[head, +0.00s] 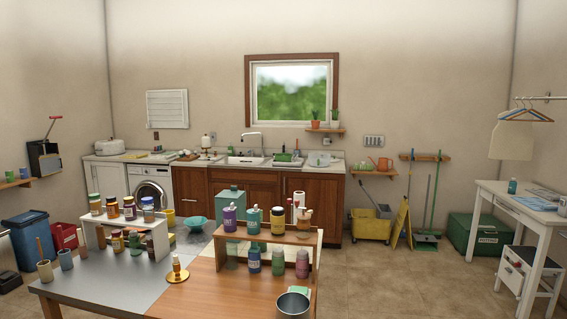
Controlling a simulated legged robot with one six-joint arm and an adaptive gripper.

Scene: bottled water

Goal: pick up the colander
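No thing in the head view shows clear drain holes, so I cannot tell for sure which one is the colander. A teal bowl (197,223) sits at the far side of the near table, between two small shelf racks. A round grey metal vessel (293,304), open at the top, stands at the table's near edge, right of the middle. My gripper is not in view.
The near table (205,290) holds a white rack (158,236) and a wooden rack (262,234) with bottles and jars. A sink counter (225,162) runs along the back wall. A white side table (500,197) stands right. Floor between is clear.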

